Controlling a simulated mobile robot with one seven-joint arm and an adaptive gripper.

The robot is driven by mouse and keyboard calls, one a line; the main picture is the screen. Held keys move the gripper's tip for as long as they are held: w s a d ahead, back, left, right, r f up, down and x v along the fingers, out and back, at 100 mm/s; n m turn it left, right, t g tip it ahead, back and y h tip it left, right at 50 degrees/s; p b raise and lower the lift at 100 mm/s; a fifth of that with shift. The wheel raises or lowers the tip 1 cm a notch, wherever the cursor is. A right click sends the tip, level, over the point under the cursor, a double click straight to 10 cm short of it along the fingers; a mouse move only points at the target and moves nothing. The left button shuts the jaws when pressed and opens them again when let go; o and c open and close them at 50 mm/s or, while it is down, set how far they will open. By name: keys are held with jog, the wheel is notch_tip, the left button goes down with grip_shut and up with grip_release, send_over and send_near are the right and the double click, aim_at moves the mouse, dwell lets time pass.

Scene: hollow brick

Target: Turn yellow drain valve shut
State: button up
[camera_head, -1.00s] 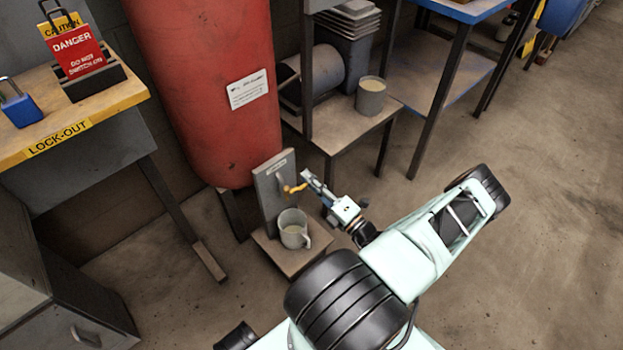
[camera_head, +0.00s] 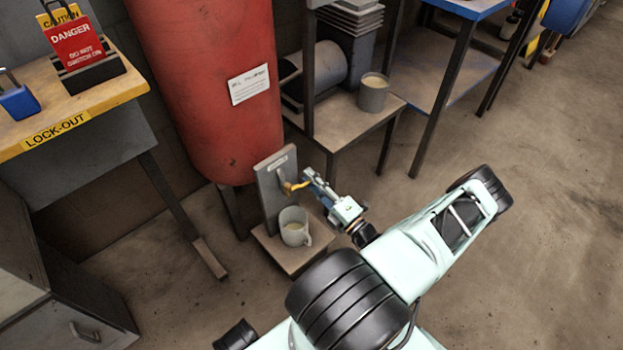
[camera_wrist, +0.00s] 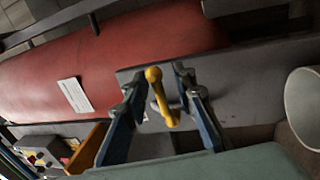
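The yellow drain valve handle (camera_head: 294,187) sticks out from a grey upright plate (camera_head: 271,205) in front of the red tank. In the wrist view the yellow handle (camera_wrist: 160,95) lies between my two blue-grey fingers, with its round knob toward the top. My gripper (camera_head: 308,178) is at the handle from the right side. In the wrist view my gripper (camera_wrist: 158,80) is open, with gaps between the fingers and the handle. A grey mug (camera_head: 294,228) with pale liquid stands below the valve; part of it shows in the wrist view (camera_wrist: 303,105).
The red tank (camera_head: 215,110) rises behind the plate. A lock-out bench (camera_head: 110,98) stands at the left. A shelf (camera_head: 340,128) with another grey cup (camera_head: 372,94) is behind my gripper. The floor at the right is open.

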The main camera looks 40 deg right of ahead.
jog(key=shift+r, duration=0.15)
notch_tip(320, 180, up, 10)
jog(key=shift+f, duration=0.1)
dwell(0.6)
